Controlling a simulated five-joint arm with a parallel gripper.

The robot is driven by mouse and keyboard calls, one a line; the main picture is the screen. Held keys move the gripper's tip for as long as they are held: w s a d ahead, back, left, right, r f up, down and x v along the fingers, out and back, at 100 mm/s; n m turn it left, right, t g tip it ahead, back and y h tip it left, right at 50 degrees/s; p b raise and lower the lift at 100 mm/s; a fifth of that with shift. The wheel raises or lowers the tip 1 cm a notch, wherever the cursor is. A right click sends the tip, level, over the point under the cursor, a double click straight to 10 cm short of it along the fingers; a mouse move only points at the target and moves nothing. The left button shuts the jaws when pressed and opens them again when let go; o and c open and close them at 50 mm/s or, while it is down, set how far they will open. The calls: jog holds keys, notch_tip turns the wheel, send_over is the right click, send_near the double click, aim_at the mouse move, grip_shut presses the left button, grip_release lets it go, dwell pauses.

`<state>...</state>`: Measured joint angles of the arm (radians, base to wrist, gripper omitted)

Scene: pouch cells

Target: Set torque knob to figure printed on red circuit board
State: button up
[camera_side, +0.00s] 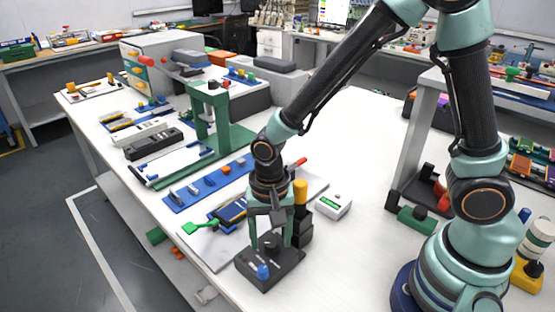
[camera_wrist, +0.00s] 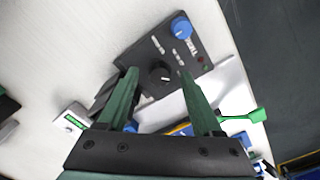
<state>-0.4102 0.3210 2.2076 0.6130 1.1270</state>
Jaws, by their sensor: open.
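A black control box (camera_side: 268,267) sits on the white table below my gripper (camera_side: 273,240). It carries a round black knob (camera_wrist: 160,72) and a blue knob (camera_wrist: 181,27), which also shows in the side view (camera_side: 263,272). My gripper (camera_wrist: 158,73) is open, its fingers on either side of the black knob in the wrist view; contact cannot be told. I cannot make out a red circuit board for certain; small coloured boards (camera_side: 522,165) lie at the far right.
A white device with a green display (camera_side: 333,206) stands right of the box, near a yellow-handled tool (camera_side: 300,194) in a black holder. A green-ended tool (camera_side: 200,227) lies to the left. A blue strip (camera_side: 210,184) and green stand (camera_side: 208,115) are behind. The table's right middle is clear.

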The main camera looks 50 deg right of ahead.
jog(key=shift+f, duration=0.45)
grip_shut()
